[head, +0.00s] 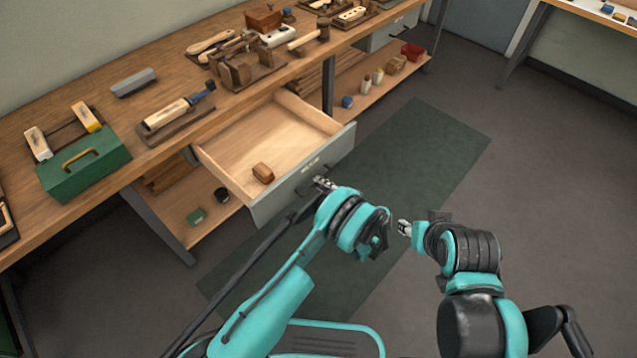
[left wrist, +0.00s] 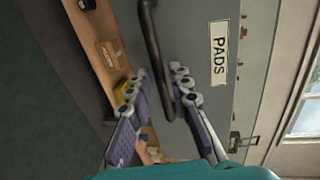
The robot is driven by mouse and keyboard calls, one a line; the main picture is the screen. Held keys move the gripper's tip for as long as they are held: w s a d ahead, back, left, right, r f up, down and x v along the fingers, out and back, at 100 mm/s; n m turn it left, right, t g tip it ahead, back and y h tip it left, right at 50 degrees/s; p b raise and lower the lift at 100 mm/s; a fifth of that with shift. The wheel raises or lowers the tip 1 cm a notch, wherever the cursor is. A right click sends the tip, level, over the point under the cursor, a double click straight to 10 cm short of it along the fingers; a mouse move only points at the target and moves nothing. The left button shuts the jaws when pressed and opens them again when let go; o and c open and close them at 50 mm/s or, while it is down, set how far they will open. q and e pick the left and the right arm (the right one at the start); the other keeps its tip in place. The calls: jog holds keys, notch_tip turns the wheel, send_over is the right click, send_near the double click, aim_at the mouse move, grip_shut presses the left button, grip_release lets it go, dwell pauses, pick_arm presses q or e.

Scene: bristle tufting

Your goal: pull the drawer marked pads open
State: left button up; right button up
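The drawer marked PADS stands pulled well out from under the workbench, its grey front (head: 278,200) facing me. Its inside shows, with a small brown block (head: 263,173) near the front. The PADS label (left wrist: 218,53) and dark bar handle (left wrist: 153,40) show in the left wrist view. My left gripper (head: 324,183) is at the handle; in the left wrist view its fingers (left wrist: 160,75) are apart, with the bar between them and a gap on the left side. My right gripper (head: 404,228) is clear of the drawer, over the floor; its finger opening is too small to judge.
The workbench (head: 110,105) carries a green toolbox (head: 85,165), a brush on a block (head: 172,115) and several tools. The lower shelf (head: 190,205) holds small items. A green mat (head: 425,140) covers the floor in front; the floor to the right is clear.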

pick_arm(q)
jog(key=v, duration=0.5)
jog(key=shift+s+d, duration=0.2)
jog(key=shift+d, duration=0.1)
jog(key=w+a+r+n+g+h, duration=0.15)
jog(key=a+r, duration=0.25)
jog(key=r, duration=0.4)
jog(key=w+a+r+g+h, duration=0.1)
jog(key=a+r+h, duration=0.1)
jog(key=a+r, duration=0.35)
jog(key=s+a+r+n+g+h, duration=0.1)
jog(key=s+a+r+h, duration=0.1)
jog(key=s+r, duration=0.25)
jog(key=s+a+r+h, duration=0.1)
jog(key=s+a+r, duration=0.2)
jog(key=r, duration=0.3)
jog(key=s+a+r+n+h, duration=0.1)
jog(key=s+n+h, duration=0.1)
jog(key=s, duration=0.8)
jog(key=s+a+r+n+t+h, duration=0.1)
jog(key=s+r+n+h, duration=0.1)
jog(key=s, duration=0.8)
jog(key=shift+s+a+n+h, duration=0.3)
jog(key=shift+n+h, duration=0.25)
jog(key=shift+h, duration=0.3)
